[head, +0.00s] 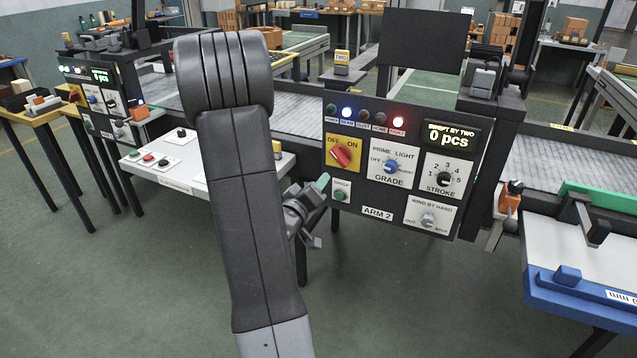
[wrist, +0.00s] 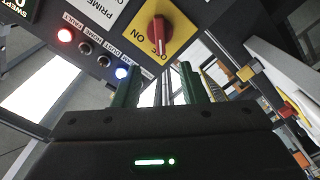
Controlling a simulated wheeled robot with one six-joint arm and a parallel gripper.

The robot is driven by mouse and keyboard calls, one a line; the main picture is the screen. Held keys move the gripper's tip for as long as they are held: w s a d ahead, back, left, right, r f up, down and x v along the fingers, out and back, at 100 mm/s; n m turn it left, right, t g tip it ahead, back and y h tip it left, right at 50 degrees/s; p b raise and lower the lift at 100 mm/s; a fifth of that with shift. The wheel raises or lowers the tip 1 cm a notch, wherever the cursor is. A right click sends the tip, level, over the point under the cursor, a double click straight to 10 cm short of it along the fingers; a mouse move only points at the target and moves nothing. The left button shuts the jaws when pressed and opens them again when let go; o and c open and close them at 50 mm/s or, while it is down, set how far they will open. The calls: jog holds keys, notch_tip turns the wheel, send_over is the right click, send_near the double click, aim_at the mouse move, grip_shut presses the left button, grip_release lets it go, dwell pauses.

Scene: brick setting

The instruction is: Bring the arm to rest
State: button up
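My arm stands upright in the middle of the head view, and its links hide most of my gripper (head: 322,182). One green fingertip shows beside the left edge of the ARM 2 control panel (head: 386,239); whether it touches the panel I cannot tell. In the wrist view my gripper (wrist: 160,88) has its two green fingers apart, with nothing held between them. The red OFF/ON knob (wrist: 158,32) on its yellow plate lies beyond the fingertips; it also shows in the head view (head: 342,155).
The panel has a GRADE knob (head: 391,166), a STROKE knob (head: 444,180), a lit red fault lamp (head: 397,121) and a display (head: 450,136) reading 0 pcs. A white table (head: 190,176) with buttons stands left of the panel. The floor (head: 120,290) in front is clear.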

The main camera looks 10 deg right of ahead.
aim_at(337, 159)
jog(key=shift+w, duration=0.15)
jog(key=p+x, duration=0.1)
jog(key=x, duration=1.2)
jog(key=shift+w+d, duration=0.25)
